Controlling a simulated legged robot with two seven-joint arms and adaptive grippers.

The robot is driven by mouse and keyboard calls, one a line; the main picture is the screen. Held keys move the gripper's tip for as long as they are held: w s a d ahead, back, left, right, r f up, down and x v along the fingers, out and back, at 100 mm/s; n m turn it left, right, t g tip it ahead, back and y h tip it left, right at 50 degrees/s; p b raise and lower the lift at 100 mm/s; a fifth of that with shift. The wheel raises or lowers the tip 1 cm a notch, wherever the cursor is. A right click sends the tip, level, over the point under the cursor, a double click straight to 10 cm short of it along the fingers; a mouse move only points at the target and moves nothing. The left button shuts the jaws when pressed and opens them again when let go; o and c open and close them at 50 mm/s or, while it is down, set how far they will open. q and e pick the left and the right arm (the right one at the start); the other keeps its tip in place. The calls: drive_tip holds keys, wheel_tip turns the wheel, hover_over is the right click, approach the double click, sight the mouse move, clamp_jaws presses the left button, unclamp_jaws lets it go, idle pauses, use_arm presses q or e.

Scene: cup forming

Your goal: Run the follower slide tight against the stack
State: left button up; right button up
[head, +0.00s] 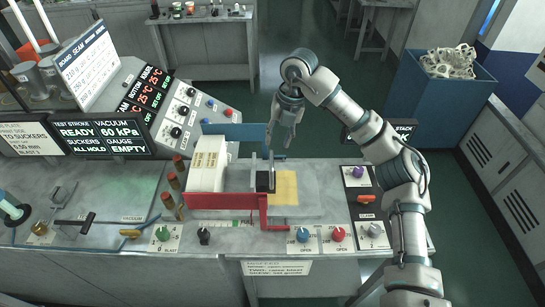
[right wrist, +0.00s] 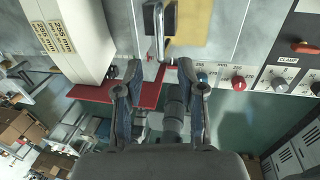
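The stack appears to be the white block (head: 207,165) between the blue and red side rails; the right wrist view shows it as a pale block (right wrist: 70,40) with printed mm labels. What looks like the follower slide is a black block (head: 264,182) with an upright silver handle (head: 271,163), right of the stack. A gap of grey bed separates them. In the right wrist view, the silver handle (right wrist: 158,30) stands beyond the fingertips. My right gripper (head: 281,142) hangs open and empty near the blue rail; its spread fingers also show in the right wrist view (right wrist: 160,72). My left gripper is out of view.
The red rail (head: 225,201) and blue rail (head: 232,131) flank the bed. A yellow patch (head: 286,188) lies right of the slide. Knobs, including a red one (head: 338,234), line the front and right. A blue bin (head: 437,100) stands at the back right.

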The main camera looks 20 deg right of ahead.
sight(272, 159)
drive_tip(key=f, duration=0.2)
drive_tip(key=a+f, duration=0.1)
drive_tip(key=f, duration=0.4)
drive_tip(key=shift+w+a+f, duration=0.15)
drive_tip(key=shift+a+f, duration=0.05)
drive_tip(key=shift+f, duration=0.05)
clamp_jaws()
